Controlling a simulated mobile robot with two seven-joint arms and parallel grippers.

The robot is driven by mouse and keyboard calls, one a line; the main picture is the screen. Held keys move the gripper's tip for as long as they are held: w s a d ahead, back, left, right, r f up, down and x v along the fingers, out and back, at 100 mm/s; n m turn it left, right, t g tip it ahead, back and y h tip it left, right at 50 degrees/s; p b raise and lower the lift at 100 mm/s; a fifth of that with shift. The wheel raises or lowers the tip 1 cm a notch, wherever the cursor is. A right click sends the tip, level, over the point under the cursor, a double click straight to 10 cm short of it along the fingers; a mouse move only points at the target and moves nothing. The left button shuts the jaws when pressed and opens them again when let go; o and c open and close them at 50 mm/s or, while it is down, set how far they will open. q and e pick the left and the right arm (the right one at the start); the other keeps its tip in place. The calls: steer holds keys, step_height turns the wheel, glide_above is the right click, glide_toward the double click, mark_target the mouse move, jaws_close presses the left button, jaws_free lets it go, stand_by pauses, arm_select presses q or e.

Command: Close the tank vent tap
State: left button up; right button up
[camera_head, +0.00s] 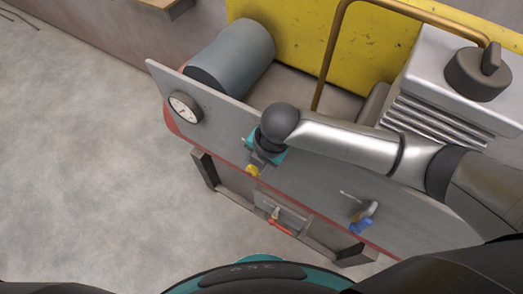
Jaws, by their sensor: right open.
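Three small taps show on and below the grey panel: one with a yellow handle (252,170), one with a blue handle (362,219) at the right, and one with a red handle (279,226) lower down. No label is readable, so I cannot tell by marking which is the tank vent tap. My right gripper (257,162) is open and right at the yellow handle, pointing down at the panel. The gripper and wrist hide part of that tap, and I cannot tell whether the fingers touch it. My left gripper is not in view.
The sloping grey panel (222,128) carries a round dial gauge (184,107) at its left end. Behind it are a grey cylinder (240,55), a brass pipe (331,55) and a ribbed housing with a dark knob (478,73). The concrete floor at left is clear.

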steer(key=p+v, duration=0.3)
steer(key=v, duration=1.2)
steer(key=shift+f, duration=0.1)
